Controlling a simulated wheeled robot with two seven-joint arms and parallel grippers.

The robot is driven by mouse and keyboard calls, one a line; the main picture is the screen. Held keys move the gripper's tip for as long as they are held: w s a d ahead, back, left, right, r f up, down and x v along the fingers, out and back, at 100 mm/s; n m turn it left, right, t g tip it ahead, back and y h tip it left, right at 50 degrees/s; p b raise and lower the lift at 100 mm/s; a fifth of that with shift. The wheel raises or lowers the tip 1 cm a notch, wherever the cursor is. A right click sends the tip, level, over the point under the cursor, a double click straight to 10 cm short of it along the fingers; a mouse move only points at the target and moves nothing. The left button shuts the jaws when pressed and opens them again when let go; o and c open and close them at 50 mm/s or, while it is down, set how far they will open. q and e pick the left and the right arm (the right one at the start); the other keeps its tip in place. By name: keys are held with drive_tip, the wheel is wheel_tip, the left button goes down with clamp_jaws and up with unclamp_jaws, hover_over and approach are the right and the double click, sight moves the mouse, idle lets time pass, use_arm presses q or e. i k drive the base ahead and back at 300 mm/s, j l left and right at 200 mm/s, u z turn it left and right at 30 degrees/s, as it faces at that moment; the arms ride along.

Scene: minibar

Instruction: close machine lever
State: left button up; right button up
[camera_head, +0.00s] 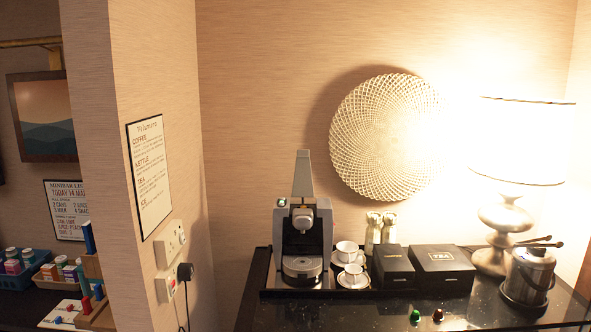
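The grey coffee machine (326,238) stands on the dark counter, facing me. Its lever (302,176) points straight up above the machine's top, in the raised position. A spout sits below the lever, and a round drip tray (302,266) is at the machine's foot, with no cup on it. A small green spot shows at the machine's upper left corner; it is too small to tell what it is. Neither of my grippers is in the head view.
White cups (352,277) stand right of the machine, with glasses (373,233) behind. Black boxes (443,262), a lamp (506,216) and an ice bucket (529,275) are farther right. Green (415,315) and red-brown (438,315) capsules lie in front. A wall with sockets (169,243) stands left.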

sight(302, 186)
drive_tip(key=i+j+z, duration=0.1)
drive_tip(key=i+j, duration=0.85)
drive_tip(key=z, duration=1.6)
